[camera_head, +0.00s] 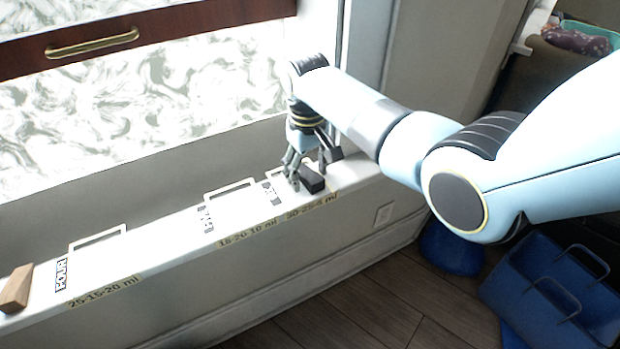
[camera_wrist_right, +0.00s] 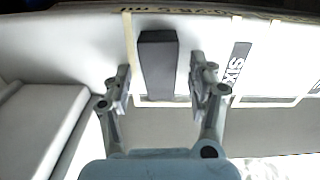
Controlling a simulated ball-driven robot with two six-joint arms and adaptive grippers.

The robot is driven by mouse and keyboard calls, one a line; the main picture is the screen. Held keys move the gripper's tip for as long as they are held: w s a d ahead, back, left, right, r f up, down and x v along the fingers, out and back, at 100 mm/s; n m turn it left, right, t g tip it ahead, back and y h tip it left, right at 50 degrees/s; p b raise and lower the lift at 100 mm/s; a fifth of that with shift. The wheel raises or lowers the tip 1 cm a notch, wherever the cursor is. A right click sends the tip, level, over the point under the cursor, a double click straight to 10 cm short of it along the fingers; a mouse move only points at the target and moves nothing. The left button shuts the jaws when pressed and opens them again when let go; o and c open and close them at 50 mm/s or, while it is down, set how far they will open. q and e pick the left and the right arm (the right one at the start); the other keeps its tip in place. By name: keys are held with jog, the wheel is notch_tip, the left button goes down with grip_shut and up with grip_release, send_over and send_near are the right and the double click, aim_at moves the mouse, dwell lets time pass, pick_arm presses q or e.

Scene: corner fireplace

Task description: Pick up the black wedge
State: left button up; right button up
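The black wedge (camera_head: 312,180) lies on the white ledge (camera_head: 165,240), near its right end in the head view. In the right wrist view the black wedge (camera_wrist_right: 158,65) is a dark long block pointing away from the gripper. My right gripper (camera_head: 309,165) is right over the wedge, pointing down. In the right wrist view my right gripper (camera_wrist_right: 160,85) is open, with one finger on each side of the wedge's near end. A gap shows between the wedge and each finger. My left gripper is not in view.
A brown wooden block (camera_head: 16,288) lies at the ledge's left end. Taped outlines and printed labels mark the ledge, including a "SIX" label (camera_wrist_right: 236,68). A wall stands behind the ledge. A blue basket (camera_head: 555,295) is on the floor at the lower right.

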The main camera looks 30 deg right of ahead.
aim_at(310, 173)
jog(key=c, duration=1)
jog(key=shift+r, duration=0.1)
notch_tip(310, 173, up, 4)
jog(key=shift+s+d+r+p, duration=0.15)
jog(key=shift+r+p, duration=0.1)
jog(key=shift+p, duration=0.55)
jog(key=shift+s+d+r, duration=0.65)
jog(key=shift+s+d, duration=0.3)
jog(key=shift+s, duration=0.7)
jog(key=shift+s+d+r, duration=0.6)
jog(key=shift+s+d, duration=0.35)
jog(key=shift+s, duration=0.75)
jog(key=shift+s+d+r, duration=0.65)
jog(key=shift+s+d, duration=0.3)
jog(key=shift+s, duration=0.7)
